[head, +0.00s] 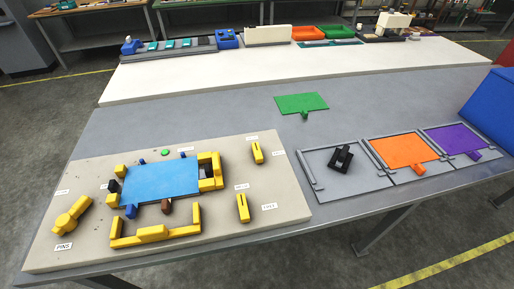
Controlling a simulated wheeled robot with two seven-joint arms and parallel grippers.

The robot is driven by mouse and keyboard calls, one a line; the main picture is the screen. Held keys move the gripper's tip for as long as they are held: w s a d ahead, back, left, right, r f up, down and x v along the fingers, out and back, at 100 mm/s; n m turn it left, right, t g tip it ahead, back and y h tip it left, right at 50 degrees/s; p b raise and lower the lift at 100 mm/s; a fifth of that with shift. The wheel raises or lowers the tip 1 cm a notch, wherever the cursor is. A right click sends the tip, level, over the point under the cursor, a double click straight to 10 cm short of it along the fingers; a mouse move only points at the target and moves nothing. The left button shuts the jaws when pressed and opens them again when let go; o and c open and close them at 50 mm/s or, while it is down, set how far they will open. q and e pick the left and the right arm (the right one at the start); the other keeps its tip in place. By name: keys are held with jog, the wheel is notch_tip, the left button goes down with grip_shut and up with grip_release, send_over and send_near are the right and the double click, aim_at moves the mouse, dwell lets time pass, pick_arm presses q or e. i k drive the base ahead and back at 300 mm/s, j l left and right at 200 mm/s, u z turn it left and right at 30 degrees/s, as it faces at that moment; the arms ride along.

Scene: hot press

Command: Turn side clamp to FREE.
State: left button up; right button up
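A beige fixture board (100,225) lies on the grey table at the left. A blue plate (160,180) sits on it among yellow blocks. Two yellow levers stand on the board's right part: a far one (257,152) and a near one (242,208). Each has small white labels beside it, too small to read surely, so I cannot tell which is the side clamp. A third yellow lever (72,215) is at the left, near a label reading PINS (63,246). A yellow U-shaped bar (153,234) lies along the front. Neither gripper is in view.
Right of the board are grey trays holding a black part (341,158), an orange plate (404,150) and a purple plate (458,138). A green plate (301,103) lies behind them. A blue bin (490,105) stands at the far right. The table behind the board is clear.

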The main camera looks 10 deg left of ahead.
aim_at(259, 157)
jog(key=l+u, duration=0.25)
jog(key=l, duration=0.3)
jog(key=l+u, duration=0.25)
jog(key=l, duration=0.3)
jog(key=k+l+u, duration=0.25)
jog(key=l, duration=0.3)
jog(key=i, duration=0.1)
